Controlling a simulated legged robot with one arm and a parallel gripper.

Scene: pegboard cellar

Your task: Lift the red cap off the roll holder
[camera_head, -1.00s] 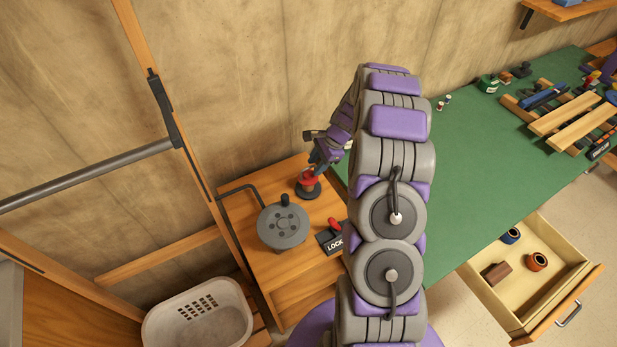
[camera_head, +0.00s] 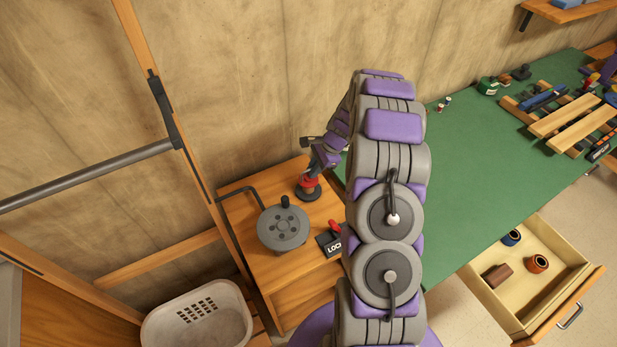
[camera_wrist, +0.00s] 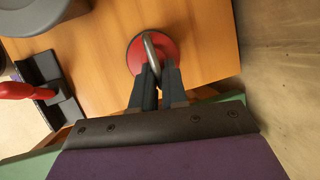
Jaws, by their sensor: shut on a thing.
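The red cap (camera_head: 305,181) sits at the top of the dark roll holder (camera_head: 308,194) on the wooden cabinet. In the wrist view the cap (camera_wrist: 174,50) is a round red disc with a metal loop handle (camera_wrist: 151,50) across it. My gripper (camera_head: 314,173) is over the cap from above. In the wrist view my gripper (camera_wrist: 155,72) has its two dark fingers shut on the near end of the loop. The holder's base is a dark disc; most of its post is hidden under the cap. I cannot tell whether the cap is clear of the post.
A grey reel with a knob (camera_head: 283,228) and a lock block with a red lever (camera_head: 330,239) stand close to the holder. A wooden frame (camera_head: 168,110) rises at left. The green bench (camera_head: 450,190) and an open drawer (camera_head: 530,262) lie right.

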